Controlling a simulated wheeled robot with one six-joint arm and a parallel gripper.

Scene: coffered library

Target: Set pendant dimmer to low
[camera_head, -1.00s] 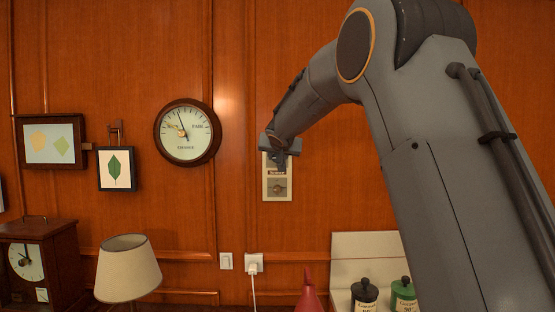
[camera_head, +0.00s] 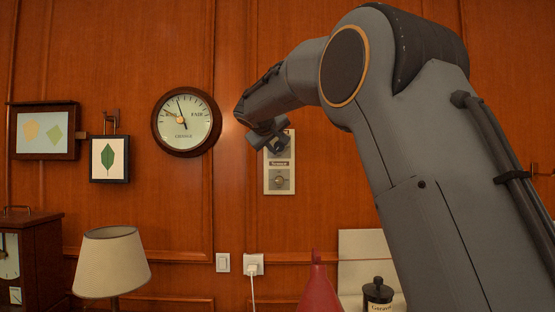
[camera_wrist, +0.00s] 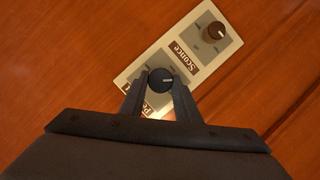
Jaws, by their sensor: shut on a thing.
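The dimmer plate (camera_head: 290,170) is a pale vertical plate on the wood wall, with two knobs. In the wrist view the plate (camera_wrist: 140,66) lies slanted. My gripper (camera_wrist: 160,84) is shut on the dark upper knob (camera_wrist: 160,78), the one beside a partly hidden label starting "Pe". Its white pointer mark points right in that view. The lower knob (camera_wrist: 214,31), by the "Sconce" label (camera_wrist: 185,59), is free; it also shows in the head view (camera_head: 279,180). In the head view my gripper (camera_head: 276,146) covers the plate's upper part, hiding the held knob.
A round barometer (camera_head: 186,122) and a framed leaf picture (camera_head: 109,158) hang to the left. Below are a light switch (camera_head: 223,262), a plugged socket (camera_head: 253,264), a lamp (camera_head: 111,262), a red funnel-shaped thing (camera_head: 319,288) and a dark-lidded jar (camera_head: 378,293).

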